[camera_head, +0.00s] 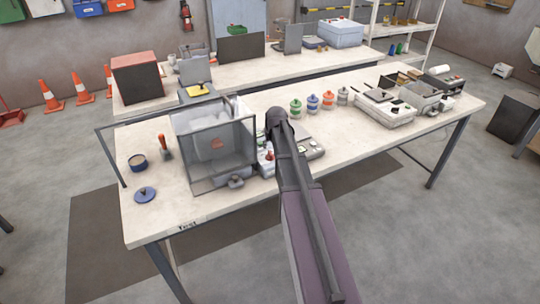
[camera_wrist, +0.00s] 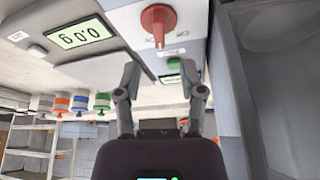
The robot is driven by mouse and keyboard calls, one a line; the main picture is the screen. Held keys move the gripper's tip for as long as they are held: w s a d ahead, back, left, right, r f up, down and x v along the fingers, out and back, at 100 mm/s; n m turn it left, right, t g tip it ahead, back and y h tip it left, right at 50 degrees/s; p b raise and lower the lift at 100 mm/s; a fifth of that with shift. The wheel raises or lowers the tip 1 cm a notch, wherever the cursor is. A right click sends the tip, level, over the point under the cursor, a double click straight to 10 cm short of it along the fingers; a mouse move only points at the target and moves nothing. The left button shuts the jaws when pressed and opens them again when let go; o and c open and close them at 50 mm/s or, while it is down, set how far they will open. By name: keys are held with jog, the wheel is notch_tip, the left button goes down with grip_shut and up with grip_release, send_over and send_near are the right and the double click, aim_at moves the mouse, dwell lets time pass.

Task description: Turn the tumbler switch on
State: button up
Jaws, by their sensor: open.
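My gripper (camera_wrist: 160,70) shows in the wrist view with its two fingers spread apart and nothing between them. A red, tapered lever or knob (camera_wrist: 158,20) stands on a pale panel past the fingertips, apart from them. I take it to be the tumbler switch, but its position is not clear. A green button or lamp (camera_wrist: 173,64) sits on the panel near the right fingertip. In the head view the red part (camera_head: 268,156) shows on a small box left of my arm. My gripper is hidden behind my arm there.
A clear-walled bin (camera_head: 215,145) stands left of the box. Several coloured-lid jars (camera_head: 312,102) and a grey machine (camera_head: 385,105) stand to the right.

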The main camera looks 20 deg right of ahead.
aim_at(270, 151)
jog(key=shift+b+x, duration=2.2)
jog(key=shift+x, duration=0.5)
grip_shut()
